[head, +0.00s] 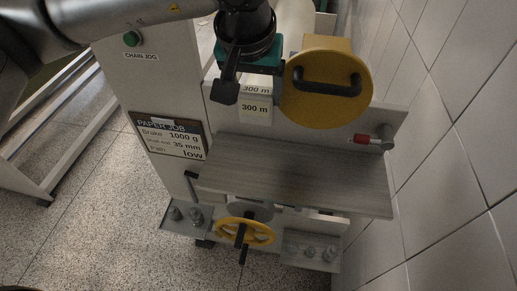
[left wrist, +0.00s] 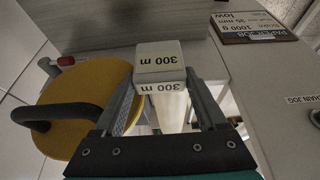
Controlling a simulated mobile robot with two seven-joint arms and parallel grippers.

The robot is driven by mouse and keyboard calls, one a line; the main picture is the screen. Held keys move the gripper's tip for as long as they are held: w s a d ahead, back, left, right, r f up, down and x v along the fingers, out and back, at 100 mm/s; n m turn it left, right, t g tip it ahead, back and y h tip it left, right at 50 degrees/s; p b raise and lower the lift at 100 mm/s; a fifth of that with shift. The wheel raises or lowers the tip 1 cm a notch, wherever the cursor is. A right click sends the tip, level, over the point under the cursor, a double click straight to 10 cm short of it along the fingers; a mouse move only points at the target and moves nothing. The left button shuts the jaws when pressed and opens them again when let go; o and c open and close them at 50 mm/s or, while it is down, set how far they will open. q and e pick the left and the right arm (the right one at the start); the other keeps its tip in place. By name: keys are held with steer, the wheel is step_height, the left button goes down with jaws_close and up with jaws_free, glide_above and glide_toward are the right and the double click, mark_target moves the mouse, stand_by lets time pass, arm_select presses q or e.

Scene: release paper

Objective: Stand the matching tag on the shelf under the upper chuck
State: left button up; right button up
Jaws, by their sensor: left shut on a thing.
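My left gripper (head: 250,80) reaches down from the top in the head view, beside the yellow upper chuck (head: 327,108) with its black handle. It is shut on a white tag marked "300 m" (head: 257,89). In the left wrist view the tag (left wrist: 160,87) sits between the two fingertips. A second "300 m" face (head: 254,108) shows directly below it; I cannot tell whether this is the same piece. The grey shelf-like board (head: 290,175) lies below the chuck. My right gripper is not in view.
A dark job board (head: 170,136) reads 1000 g, 35 mm and low. A red-tipped knob (head: 362,139) sticks out at the right. A yellow handwheel (head: 262,234) is below the board. A tiled wall (head: 450,130) closes the right side.

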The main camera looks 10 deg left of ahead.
arm_select(q)
step_height(320, 180, down, 16)
steer(key=shift+r+p, duration=0.15)
steer(key=shift+p, duration=0.15)
steer(key=o, duration=1.3)
steer(key=shift+r, duration=0.1)
steer(key=v, duration=1.1)
steer(key=shift+s+r, duration=0.2)
steer(key=shift+r, duration=0.15)
